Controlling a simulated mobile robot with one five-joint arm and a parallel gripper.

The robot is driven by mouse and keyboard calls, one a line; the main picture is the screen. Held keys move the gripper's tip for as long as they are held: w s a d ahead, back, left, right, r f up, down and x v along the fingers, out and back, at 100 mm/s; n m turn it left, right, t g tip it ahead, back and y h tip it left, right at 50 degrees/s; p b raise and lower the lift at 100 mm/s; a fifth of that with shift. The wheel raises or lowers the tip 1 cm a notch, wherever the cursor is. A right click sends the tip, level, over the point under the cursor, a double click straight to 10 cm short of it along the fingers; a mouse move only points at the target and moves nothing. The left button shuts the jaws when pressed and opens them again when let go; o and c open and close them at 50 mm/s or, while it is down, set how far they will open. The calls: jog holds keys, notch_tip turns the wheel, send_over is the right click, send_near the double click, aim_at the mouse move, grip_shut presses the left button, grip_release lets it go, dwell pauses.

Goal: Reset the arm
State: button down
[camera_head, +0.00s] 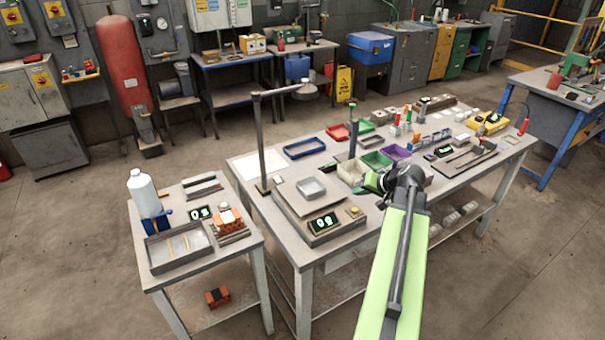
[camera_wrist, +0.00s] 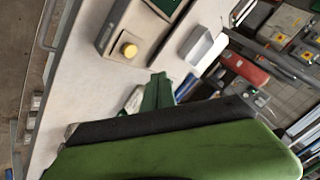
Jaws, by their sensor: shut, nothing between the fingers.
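My green arm reaches from the bottom of the head view over the long workbench (camera_head: 290,235). My gripper (camera_head: 373,182) is at its far end, above the bench beside the coloured bins, and is shut with nothing in it. In the wrist view, the green and black body of my arm fills the lower part, and my gripper (camera_wrist: 157,92) shows as a dark green piece above it. An orange hollow brick (camera_head: 229,222) sits on the small side table at the left. Another orange brick (camera_head: 217,297) lies on that table's lower shelf.
The scale (camera_head: 322,222) with a pale tray (camera_head: 311,187) stands on the bench left of my gripper. A lamp post (camera_head: 261,140) rises behind it. Green (camera_head: 376,160) and purple (camera_head: 396,153) bins lie close by. A white bottle (camera_head: 144,193) stands on the side table.

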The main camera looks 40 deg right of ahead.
jog(key=w+a+n, duration=0.1)
jog(key=w+a, duration=0.2)
jog(key=a, duration=0.2)
jog(key=w+a+n+y, duration=0.1)
jog(key=w+a, duration=0.3)
jog(key=a, duration=0.1)
jog(key=w+a+n+y, duration=0.1)
jog(key=w+a, duration=0.3)
jog(key=a, duration=0.2)
jog(key=shift+f+g, duration=0.1)
jog(key=shift+g, duration=0.2)
jog(key=a+f+n+g+y, duration=0.1)
jog(key=a+f+n+g, duration=0.15)
jog(key=a, duration=1.35)
jog(key=a+f+n+g, duration=0.2)
jog(key=a+n+g, duration=0.15)
jog(key=a, duration=1.25)
jog(key=s+f+g+h, duration=0.2)
jog(key=s+h, duration=0.1)
jog(key=s, duration=0.4)
jog(key=shift+s+d+f+g, duration=0.25)
jog(key=shift+s+d+g, duration=0.05)
jog(key=shift+d, duration=0.05)
